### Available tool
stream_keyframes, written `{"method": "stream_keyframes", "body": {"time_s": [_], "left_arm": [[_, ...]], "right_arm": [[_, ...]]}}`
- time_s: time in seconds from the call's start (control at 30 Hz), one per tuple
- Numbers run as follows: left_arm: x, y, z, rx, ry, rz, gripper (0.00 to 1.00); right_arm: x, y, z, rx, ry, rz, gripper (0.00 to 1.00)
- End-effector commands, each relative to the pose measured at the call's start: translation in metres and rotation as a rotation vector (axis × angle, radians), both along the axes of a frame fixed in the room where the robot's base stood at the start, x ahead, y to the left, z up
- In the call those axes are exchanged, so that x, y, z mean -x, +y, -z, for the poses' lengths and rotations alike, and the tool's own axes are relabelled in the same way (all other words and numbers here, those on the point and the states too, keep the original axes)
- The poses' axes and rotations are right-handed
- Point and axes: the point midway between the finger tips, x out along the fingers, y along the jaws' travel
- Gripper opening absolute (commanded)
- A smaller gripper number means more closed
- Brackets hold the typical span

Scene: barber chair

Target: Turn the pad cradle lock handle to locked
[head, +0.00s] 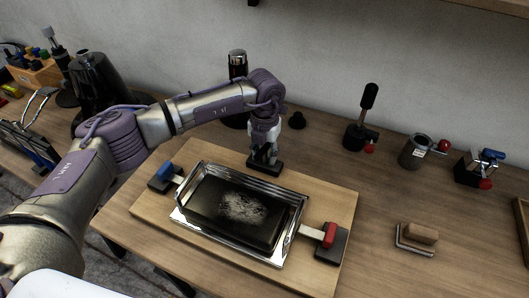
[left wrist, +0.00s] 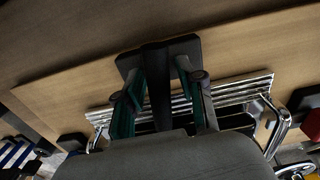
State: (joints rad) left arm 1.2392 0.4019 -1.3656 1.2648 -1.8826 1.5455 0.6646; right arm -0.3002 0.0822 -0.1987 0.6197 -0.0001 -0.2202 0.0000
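The pad cradle is a chrome tray (head: 181,217) holding a black pad (head: 237,212) with a pale scuffed patch. Behind its back edge is a black block (head: 258,169), which also shows in the left wrist view (left wrist: 190,48). A dark upright bar (left wrist: 158,85) stands at this block; I take it for the lock handle. My left gripper (head: 266,152) points down there. In the left wrist view its teal fingers (left wrist: 160,72) lie on either side of the bar. Whether they touch it is unclear. My right gripper is not in view.
A blue-handled clamp (head: 165,171) is left of the tray and a red-handled clamp (head: 329,235) right. A black lever (head: 368,98), a metal cup (head: 414,152) and a small clamp (head: 480,168) stand at the back right. A wooden block (head: 420,234) lies at right.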

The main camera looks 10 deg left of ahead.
Motion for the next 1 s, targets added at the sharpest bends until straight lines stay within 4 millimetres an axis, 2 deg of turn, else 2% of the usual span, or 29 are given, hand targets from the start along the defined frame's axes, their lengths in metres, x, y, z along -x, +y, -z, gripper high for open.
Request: {"method": "stream_keyframes", "body": {"time_s": [0.03,0.2,0.4,0.6,0.93,0.97,1.0], "left_arm": [[0.0,0.0,0.0,0.0,0.0,0.0,0.26],[0.0,0.0,0.0,0.0,0.0,0.0,0.0],[0.0,0.0,0.0,0.0,0.0,-0.011,0.0],[0.0,0.0,0.001,0.002,-0.001,-0.145,0.0],[0.0,0.0,-0.001,0.001,-0.001,-0.176,0.0],[0.0,0.0,-0.001,0.001,-0.001,-0.175,0.21],[0.0,0.0,-0.001,0.001,-0.001,-0.175,0.28]], "right_arm": [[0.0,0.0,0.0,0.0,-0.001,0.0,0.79],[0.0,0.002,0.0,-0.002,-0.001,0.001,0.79],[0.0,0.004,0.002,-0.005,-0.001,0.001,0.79],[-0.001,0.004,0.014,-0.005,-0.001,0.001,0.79],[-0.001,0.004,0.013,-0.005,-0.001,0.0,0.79],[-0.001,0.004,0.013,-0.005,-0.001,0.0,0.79],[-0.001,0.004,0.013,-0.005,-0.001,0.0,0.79]]}}
